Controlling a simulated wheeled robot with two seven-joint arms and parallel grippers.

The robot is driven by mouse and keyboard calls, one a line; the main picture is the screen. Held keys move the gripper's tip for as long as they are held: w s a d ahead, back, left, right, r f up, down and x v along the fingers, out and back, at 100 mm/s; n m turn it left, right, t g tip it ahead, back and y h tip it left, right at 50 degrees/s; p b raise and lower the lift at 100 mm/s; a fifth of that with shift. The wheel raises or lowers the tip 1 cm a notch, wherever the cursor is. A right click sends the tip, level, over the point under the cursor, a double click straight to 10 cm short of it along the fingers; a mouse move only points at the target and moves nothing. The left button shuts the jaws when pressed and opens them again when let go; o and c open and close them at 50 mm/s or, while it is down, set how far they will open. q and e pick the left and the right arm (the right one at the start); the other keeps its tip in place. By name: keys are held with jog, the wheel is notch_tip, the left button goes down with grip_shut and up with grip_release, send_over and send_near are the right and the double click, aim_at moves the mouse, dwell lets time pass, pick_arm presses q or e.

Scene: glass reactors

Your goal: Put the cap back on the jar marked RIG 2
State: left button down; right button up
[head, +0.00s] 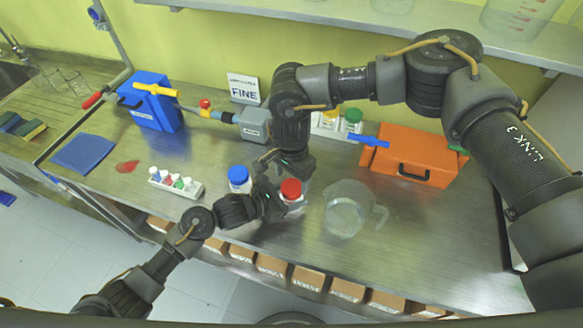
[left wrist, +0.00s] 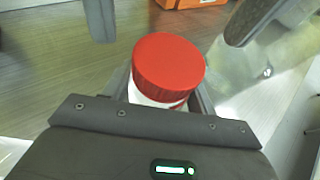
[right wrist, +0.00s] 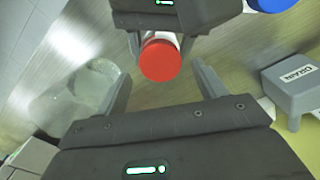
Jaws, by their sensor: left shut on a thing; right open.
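A white jar (left wrist: 150,99) with a red cap (left wrist: 170,65) on its top stands upright near the bench's front edge. The red cap also shows in the head view (head: 291,188) and in the right wrist view (right wrist: 160,60). My left gripper (head: 279,206) is shut on this jar below the cap. My right gripper (right wrist: 163,83) is open just above the cap, its fingers spread to either side, apart from it. I cannot tell how tightly the cap sits. A blue-capped jar (head: 238,177) stands just left of it. No RIG 2 marking is readable.
A clear beaker (head: 348,208) stands close on the right. A rack of small bottles (head: 176,182) is at left. An orange case (head: 412,158), a blue box (head: 152,105) and a grey DRAIN block (right wrist: 292,82) are behind.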

aim_at(291, 187)
jog(key=shift+f, duration=1.7)
jog(key=shift+c, duration=0.2)
jog(key=c, duration=0.9)
jog(key=m, duration=0.2)
jog(key=shift+m, duration=0.3)
jog(key=shift+c, duration=0.2)
jog(key=m, duration=0.9)
jog(key=shift+m, duration=0.4)
jog(key=m, duration=0.3)
jog(key=shift+m, duration=0.4)
